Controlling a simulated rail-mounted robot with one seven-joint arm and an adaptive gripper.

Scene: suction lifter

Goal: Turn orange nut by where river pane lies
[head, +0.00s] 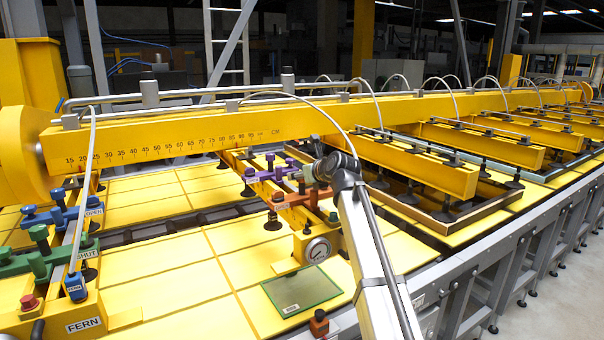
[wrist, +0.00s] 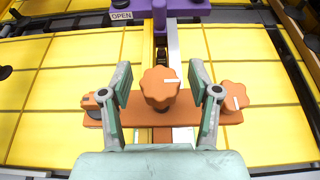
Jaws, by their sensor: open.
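My gripper (wrist: 161,78) is open, with one finger on each side of the nut and visible gaps between. A smaller orange knob (wrist: 233,97), also with a white mark, sits at the bar's right end. In the head view my gripper (head: 308,172) is above the yellow beam's cross arm, partly hidden. A greenish glass pane (head: 300,290) lies on the yellow bed at front; its label is too small to read.
A purple clamp (wrist: 160,20) with an OPEN label (wrist: 121,15) stands beyond the orange bar. Blue (head: 62,212) and green (head: 42,255) clamps stand at left, by a FERN label (head: 84,325). A gauge (head: 318,250) is near the pane. A long yellow beam (head: 200,135) spans behind.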

